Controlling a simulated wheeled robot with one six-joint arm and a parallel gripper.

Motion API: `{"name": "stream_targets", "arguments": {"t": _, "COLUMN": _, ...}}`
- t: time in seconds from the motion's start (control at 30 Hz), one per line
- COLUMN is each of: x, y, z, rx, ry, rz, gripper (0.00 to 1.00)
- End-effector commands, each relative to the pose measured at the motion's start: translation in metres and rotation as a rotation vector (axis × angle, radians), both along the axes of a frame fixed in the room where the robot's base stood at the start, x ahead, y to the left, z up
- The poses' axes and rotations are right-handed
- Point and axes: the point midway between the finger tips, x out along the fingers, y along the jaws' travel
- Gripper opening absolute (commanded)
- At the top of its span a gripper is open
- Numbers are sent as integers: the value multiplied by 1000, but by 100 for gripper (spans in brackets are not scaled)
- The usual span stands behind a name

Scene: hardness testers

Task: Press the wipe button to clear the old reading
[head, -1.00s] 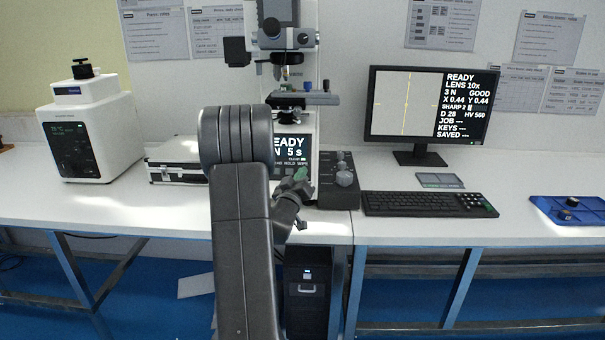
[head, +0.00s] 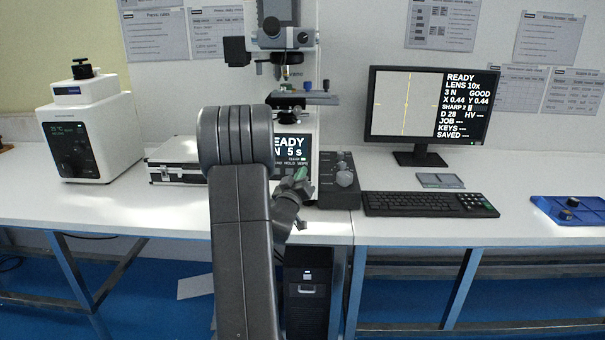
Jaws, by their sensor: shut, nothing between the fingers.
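The hardness tester (head: 284,40) stands at the back of the bench, with a lit panel (head: 295,147) low on its front reading "READY" and "5 s". Small labels, apparently including "WIPE", run along the panel's lower edge; my arm and gripper hide part of it. My gripper (head: 301,175) is shut and empty, its green-marked tip at the panel's lower right edge. I cannot tell whether it touches a button. The monitor (head: 428,105) reads "READY", "D 28" and "HV" followed by dashes.
A knob box (head: 339,180) stands just right of the tester. The keyboard (head: 428,204) and a blue plate with knobs (head: 573,209) lie farther right. A silver case (head: 176,160) and a white machine (head: 88,130) stand left. Bare bench lies in front of them.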

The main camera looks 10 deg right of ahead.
Motion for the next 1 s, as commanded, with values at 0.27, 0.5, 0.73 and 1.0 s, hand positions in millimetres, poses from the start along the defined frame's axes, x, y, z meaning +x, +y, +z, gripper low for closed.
{"name": "stream_targets", "arguments": {"t": 0.27, "x": -7, "y": 2, "z": 4, "rx": 0, "ry": 1, "rz": 1, "gripper": 0}}
{"name": "stream_targets", "arguments": {"t": 0.5, "x": -9, "y": 3, "z": 6, "rx": 0, "ry": 0, "rz": 0, "gripper": 0}}
{"name": "stream_targets", "arguments": {"t": 0.73, "x": -27, "y": 8, "z": 17, "rx": -1, "ry": -1, "rz": 1, "gripper": 0}}
{"name": "stream_targets", "arguments": {"t": 1.0, "x": -46, "y": 13, "z": 29, "rx": -1, "ry": -1, "rz": 0, "gripper": 0}}
